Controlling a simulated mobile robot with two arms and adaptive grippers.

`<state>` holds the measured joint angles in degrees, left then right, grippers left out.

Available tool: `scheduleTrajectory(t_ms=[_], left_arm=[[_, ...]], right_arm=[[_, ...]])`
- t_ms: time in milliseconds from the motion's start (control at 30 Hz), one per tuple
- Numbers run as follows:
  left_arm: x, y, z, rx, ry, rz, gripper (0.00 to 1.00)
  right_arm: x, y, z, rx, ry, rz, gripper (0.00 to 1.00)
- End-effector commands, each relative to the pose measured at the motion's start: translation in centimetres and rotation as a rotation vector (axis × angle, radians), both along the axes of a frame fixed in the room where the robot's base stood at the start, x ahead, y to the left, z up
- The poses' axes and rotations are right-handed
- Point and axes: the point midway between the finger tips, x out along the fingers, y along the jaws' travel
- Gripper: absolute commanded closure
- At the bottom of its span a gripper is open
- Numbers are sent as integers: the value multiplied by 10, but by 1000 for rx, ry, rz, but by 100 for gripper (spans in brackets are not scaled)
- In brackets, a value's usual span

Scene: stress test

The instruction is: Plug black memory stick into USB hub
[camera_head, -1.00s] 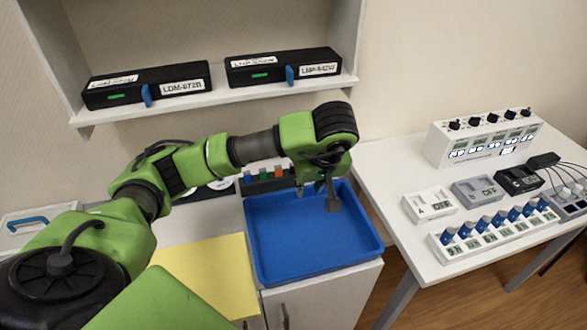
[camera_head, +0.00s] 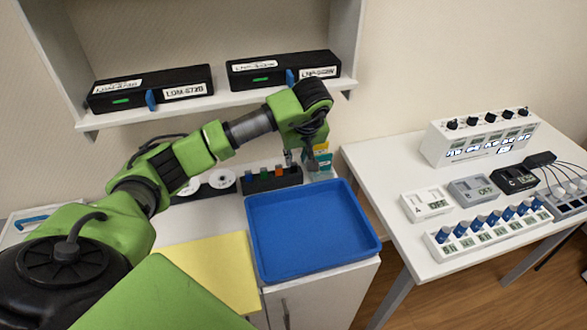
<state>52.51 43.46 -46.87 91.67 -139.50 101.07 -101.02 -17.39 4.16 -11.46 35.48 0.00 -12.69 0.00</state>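My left gripper (camera_head: 300,162) hangs fingers down above the back edge of the blue tray, just right of a black block (camera_head: 270,180). Its two fingers look apart, and I see nothing between them. The block holds several small upright pieces, among them a green one (camera_head: 263,174) and an orange one (camera_head: 279,171). I cannot tell whether this block is the USB hub or a holder. I cannot make out a black memory stick at this size. My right gripper is not in view.
The blue tray (camera_head: 312,232) is empty. A yellow sheet (camera_head: 212,272) lies left of it. A small yellow and teal item (camera_head: 322,158) stands behind the gripper. Black boxes (camera_head: 150,90) sit on the shelf above. Boxed devices (camera_head: 478,138) fill the right-hand table.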

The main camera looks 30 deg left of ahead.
Motion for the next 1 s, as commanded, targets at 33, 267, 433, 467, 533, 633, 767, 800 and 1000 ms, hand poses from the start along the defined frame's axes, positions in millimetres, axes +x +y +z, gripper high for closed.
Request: scheduleTrajectory(t_ms=[33,267,433,467,533,633,767,800,1000], left_arm=[[0,0,0,0,0,0,78],[9,12,-22,-1,7,2,78],[15,18,-42,-1,3,1,78],[16,19,-44,-1,2,0,78],[17,20,-46,0,1,0,78],[17,20,-47,1,1,-1,78],[17,20,-47,1,1,0,78],[17,20,-46,1,1,0,78],[17,20,-46,1,1,0,95]], right_arm=[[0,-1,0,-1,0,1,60],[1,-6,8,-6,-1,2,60],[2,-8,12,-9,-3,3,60],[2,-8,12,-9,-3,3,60],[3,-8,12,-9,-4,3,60],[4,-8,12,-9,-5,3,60],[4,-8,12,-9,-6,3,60],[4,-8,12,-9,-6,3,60],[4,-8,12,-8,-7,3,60]])
